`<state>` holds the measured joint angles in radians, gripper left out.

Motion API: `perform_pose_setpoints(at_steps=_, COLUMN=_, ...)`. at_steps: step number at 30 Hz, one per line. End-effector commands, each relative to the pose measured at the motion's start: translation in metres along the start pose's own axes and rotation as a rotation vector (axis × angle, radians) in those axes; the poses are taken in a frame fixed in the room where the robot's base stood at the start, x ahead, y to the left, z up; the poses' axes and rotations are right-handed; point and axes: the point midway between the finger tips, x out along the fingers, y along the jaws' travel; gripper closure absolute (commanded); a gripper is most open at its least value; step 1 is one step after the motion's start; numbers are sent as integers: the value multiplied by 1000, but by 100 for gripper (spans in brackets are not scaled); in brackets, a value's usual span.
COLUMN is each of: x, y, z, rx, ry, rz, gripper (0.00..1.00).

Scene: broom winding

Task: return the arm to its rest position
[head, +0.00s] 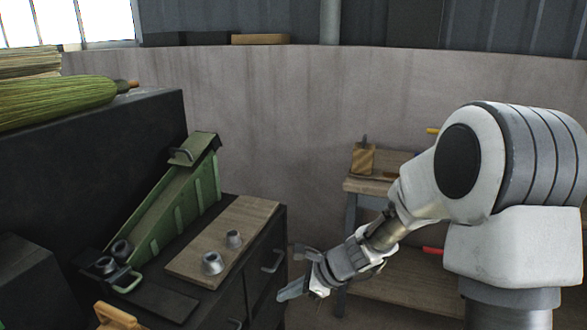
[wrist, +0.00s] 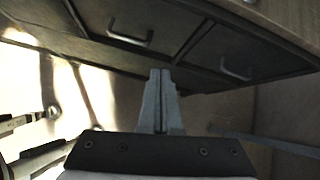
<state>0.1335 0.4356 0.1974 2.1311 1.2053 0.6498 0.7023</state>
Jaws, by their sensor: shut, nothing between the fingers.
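My gripper (head: 291,291) is off the right side of the dark cabinet in the head view, low and in free air. My white and grey arm reaches to it from the right. In the wrist view my gripper (wrist: 160,74) has its two fingers together, with nothing between them. The drawer fronts of the cabinet (wrist: 165,45) lie beyond the fingertips there. No object is held.
Broom heads (head: 55,103) lie on a dark block at left. A wooden bench (head: 375,187) stands behind my arm.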

Motion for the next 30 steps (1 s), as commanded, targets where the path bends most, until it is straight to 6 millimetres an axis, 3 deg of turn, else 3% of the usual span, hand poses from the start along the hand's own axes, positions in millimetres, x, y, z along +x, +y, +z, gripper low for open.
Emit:
perform_pose_setpoints(at_steps=6, x=-63, y=26, z=26, rx=-421, ry=91, rz=18, gripper=100)
perform_pose_setpoints(at_steps=13, x=-124, y=61, z=35, rx=-836, ry=219, rz=60, gripper=100)
perform_pose_setpoints(at_steps=20, x=-182, y=98, z=30, rx=-1208, ry=377, rz=124, gripper=100)
perform_pose_setpoints(at_steps=30, x=-256, y=144, z=7, rx=-1641, ry=641, rz=255, gripper=100)
